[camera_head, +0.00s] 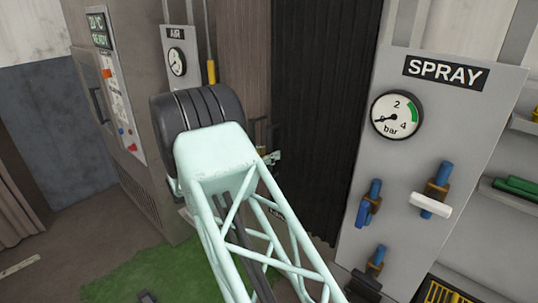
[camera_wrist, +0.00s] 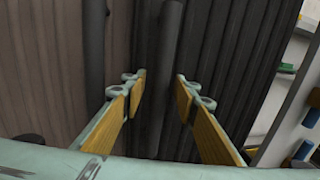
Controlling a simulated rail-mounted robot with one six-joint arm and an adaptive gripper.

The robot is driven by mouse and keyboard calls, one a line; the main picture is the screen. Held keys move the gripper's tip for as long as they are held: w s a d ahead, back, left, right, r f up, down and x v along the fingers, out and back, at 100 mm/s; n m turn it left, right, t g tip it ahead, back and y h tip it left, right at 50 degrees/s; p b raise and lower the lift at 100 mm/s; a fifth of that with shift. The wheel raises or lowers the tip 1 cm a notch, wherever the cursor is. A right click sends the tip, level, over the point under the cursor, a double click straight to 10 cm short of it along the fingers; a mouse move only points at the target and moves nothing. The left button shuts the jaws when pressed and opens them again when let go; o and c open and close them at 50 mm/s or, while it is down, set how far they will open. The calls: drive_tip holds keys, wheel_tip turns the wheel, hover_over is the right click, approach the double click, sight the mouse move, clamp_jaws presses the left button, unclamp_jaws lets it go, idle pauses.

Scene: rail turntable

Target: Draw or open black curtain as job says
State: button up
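The black curtain (camera_head: 318,110) hangs in vertical folds between a brown-grey pleated surface and the spray panel in the head view. It also shows as dark folds in the wrist view (camera_wrist: 225,60). My gripper (camera_wrist: 160,88) is open, its two yellow-padded fingers spread. A dark upright bar (camera_wrist: 170,45) stands between the fingers in the picture, apart from both pads. I cannot tell how deep it lies between them. In the head view my gripper (camera_head: 268,152) is near the curtain's left edge, mostly hidden behind my arm.
The grey SPRAY panel (camera_head: 440,115) with gauge and blue valves stands close right of the curtain. The AIR panel (camera_head: 180,85) and a cabinet (camera_head: 125,95) are left. A second dark bar (camera_wrist: 95,45) stands left in the wrist view. A green mat (camera_head: 145,272) lies on the floor.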

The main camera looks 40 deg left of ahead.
drive_tip(key=shift+w, duration=0.15)
clamp_jaws()
